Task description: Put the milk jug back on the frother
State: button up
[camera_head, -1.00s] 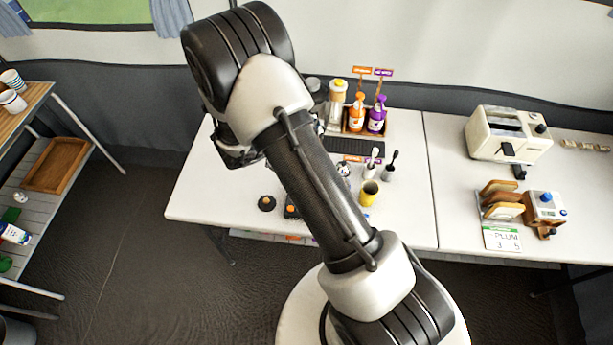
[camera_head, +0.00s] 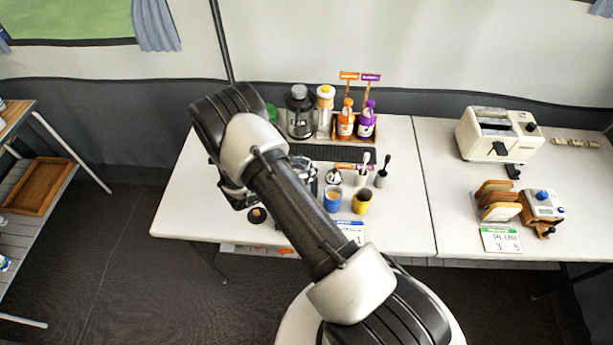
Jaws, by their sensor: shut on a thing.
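My gripper (camera_head: 238,196) hangs below my wrist over the left part of the white table (camera_head: 185,205). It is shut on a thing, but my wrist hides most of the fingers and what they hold. I cannot make out the milk jug for certain. A shiny metal item (camera_head: 305,172) stands on the table, partly hidden behind my forearm, right of my gripper. I cannot tell whether it belongs to the frother. A small black round item (camera_head: 257,215) sits near the table's front edge, just below and right of my gripper.
A blue cup (camera_head: 332,199) and a yellow cup (camera_head: 362,202) stand right of my forearm. A toaster (camera_head: 498,136) is farther right.

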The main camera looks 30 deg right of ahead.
jog(key=shift+f+b, duration=0.5)
jog(key=shift+f, duration=1.5)
jog(key=shift+f, duration=0.15)
jog(key=o, duration=1.5)
